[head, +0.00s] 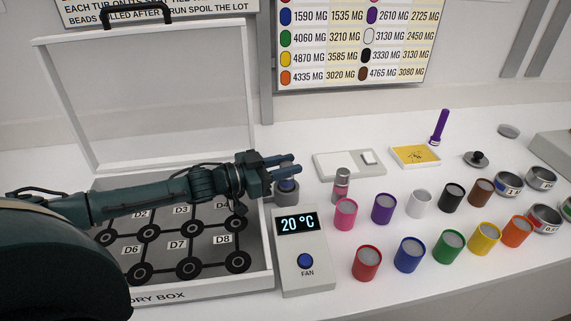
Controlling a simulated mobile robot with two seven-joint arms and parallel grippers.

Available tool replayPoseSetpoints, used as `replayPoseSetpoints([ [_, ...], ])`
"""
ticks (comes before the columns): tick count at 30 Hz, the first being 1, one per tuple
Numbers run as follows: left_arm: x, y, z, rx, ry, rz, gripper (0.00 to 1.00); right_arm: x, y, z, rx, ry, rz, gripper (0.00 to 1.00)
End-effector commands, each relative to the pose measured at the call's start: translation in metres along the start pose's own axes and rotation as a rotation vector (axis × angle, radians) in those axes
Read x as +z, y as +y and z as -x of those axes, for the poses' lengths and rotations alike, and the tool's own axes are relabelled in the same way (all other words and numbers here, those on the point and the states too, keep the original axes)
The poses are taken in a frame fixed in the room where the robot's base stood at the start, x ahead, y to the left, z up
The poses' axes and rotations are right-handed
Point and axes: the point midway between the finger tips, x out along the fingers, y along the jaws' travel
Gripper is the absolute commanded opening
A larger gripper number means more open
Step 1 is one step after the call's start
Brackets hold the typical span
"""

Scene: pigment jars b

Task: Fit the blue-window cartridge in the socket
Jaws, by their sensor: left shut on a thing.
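My left gripper (289,164) reaches in from the left and is shut on the blue-window cartridge (288,185). The cartridge shows just below the fingers, its blue band partly visible and its top hidden by them. It is over the round grey socket (283,198) behind the fan unit (305,253). I cannot tell whether the cartridge is inside the socket or just above it. A second cartridge with a pink window (342,184) stands upright on the table to the right. My right gripper is not in view.
The open drying box (262,277) with its raised clear lid lies under my left arm. Several coloured jars, such as the pink one (345,214), stand to the right. A scale (335,166) and a yellow-topped tray (408,160) are behind them.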

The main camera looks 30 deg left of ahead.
Motion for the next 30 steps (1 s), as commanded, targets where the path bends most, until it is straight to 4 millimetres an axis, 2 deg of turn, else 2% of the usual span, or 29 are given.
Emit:
replayPoseSetpoints([
  [2, 0.005, 0.001, 0.001, 0.000, -0.009, 0.003, 0.04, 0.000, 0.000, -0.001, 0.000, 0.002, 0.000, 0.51],
  [3, 0.005, 0.001, 0.001, 0.000, -0.009, 0.003, 0.30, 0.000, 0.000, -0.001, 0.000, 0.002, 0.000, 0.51],
  [12, 0.004, 0.001, 0.000, 0.000, -0.006, 0.002, 0.53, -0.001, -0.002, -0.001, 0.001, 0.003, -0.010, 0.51],
  [21, 0.004, 0.000, 0.003, -0.001, -0.007, 0.002, 0.53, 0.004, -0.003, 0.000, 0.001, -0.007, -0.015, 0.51],
  [25, 0.006, 0.000, 0.018, -0.002, -0.010, 0.002, 0.53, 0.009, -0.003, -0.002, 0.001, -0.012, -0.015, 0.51],
  [30, 0.007, 0.001, 0.046, -0.001, -0.012, 0.004, 0.53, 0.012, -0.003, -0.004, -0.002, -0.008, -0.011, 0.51],
])
